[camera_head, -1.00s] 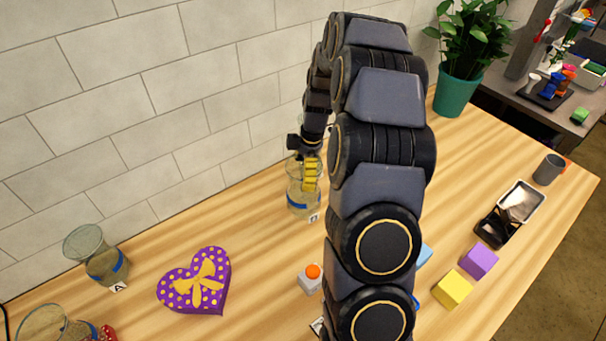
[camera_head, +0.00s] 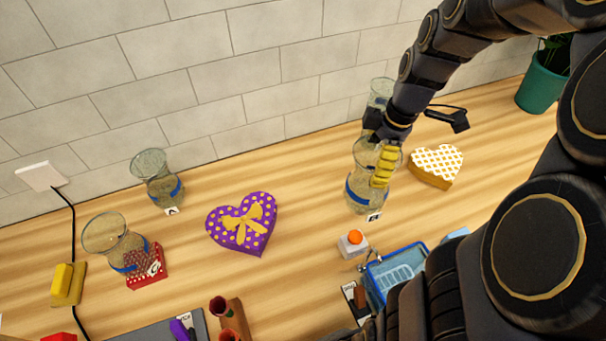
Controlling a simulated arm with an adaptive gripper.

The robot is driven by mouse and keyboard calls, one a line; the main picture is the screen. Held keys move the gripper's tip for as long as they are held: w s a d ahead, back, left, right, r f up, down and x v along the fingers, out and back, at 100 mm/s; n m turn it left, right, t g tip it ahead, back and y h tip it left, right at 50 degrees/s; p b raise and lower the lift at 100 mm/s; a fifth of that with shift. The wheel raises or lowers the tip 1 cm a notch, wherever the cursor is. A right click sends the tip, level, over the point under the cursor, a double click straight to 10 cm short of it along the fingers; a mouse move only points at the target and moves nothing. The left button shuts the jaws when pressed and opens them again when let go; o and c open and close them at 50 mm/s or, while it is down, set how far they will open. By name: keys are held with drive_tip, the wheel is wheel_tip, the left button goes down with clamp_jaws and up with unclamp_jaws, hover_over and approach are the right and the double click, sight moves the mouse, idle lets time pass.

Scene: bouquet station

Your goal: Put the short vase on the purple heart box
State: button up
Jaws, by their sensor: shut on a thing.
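My gripper (camera_head: 384,166) is at the rim and upper side of a clear glass vase with a blue band (camera_head: 358,192), its yellow finger pads shut on the glass. The vase appears upright, its base at table level by a small label card (camera_head: 374,217). The purple heart box (camera_head: 225,228), with yellow dots and a bow, lies flat to the left, its top empty. Similar blue-banded vases stand at left (camera_head: 157,180), on a red box (camera_head: 112,238), and behind my gripper (camera_head: 380,91), partly hidden. I cannot tell by height which is the short one.
A white-and-gold heart box (camera_head: 437,163) lies right of the held vase. An orange-topped button (camera_head: 354,240) and a blue basket (camera_head: 385,281) are in front. Table between the purple box and held vase is clear. A tiled wall (camera_head: 250,80) stands behind.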

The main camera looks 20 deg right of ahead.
drive_tip(key=s+a+r+n, duration=0.1)
drive_tip(key=s+a+r, duration=0.15)
drive_tip(key=a, duration=0.75)
drive_tip(key=s+a+r, duration=0.2)
drive_tip(key=a+r, duration=0.1)
drive_tip(key=a, duration=0.7)
drive_tip(key=w+a+f, duration=0.3)
drive_tip(key=w+f, duration=0.9)
drive_tip(key=w, duration=0.1)
drive_tip(key=shift+a+f, duration=0.25)
drive_tip(key=shift+f, duration=0.2)
drive_tip(key=o, duration=1)
drive_tip(key=shift+c, duration=0.2)
